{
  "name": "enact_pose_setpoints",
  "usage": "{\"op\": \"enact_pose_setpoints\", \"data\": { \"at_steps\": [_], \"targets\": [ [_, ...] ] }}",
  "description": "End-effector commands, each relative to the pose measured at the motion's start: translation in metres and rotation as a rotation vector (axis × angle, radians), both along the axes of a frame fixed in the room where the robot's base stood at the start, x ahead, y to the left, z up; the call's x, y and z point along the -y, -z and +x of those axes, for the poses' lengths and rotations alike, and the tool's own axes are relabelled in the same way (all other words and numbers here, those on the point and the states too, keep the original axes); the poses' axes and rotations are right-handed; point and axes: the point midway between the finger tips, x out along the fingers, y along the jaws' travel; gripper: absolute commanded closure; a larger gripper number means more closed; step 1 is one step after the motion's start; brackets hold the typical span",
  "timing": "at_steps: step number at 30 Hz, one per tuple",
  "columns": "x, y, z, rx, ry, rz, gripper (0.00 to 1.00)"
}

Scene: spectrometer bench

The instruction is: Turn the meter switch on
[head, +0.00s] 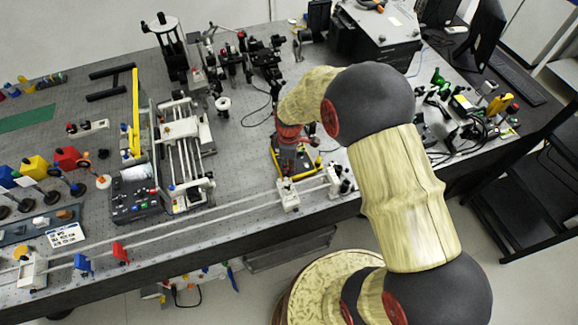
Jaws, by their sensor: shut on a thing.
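A yellow-edged dark device (311,166), which looks like the meter, lies flat on the optical bench near its front edge. My gripper (288,169) points down over it from above, with my arm reaching in from the right. The gripper is shut at the meter's face, on what appears to be its switch. The gripper and wrist cover the switch and much of the meter, so the switch's position cannot be told.
A long rail (225,213) with white carriers runs along the bench front, close to the meter. A rod-framed instrument (182,140) stands to the left. Optical mounts (232,62) stand behind. A grey box (378,38) and cluttered green parts (437,101) are at the right.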

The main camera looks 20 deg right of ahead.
Motion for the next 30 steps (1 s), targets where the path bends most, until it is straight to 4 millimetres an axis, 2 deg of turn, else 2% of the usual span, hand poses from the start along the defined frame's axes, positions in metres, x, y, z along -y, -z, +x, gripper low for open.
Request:
{"op": "enact_pose_setpoints", "data": {
  "at_steps": [11,30],
  "targets": [
    [-0.0001,-0.0002,0.0003,0.000,0.123,0.000,1.00],
    [-0.0004,-0.0003,0.0003,0.001,0.706,0.000,1.00]
  ]
}}
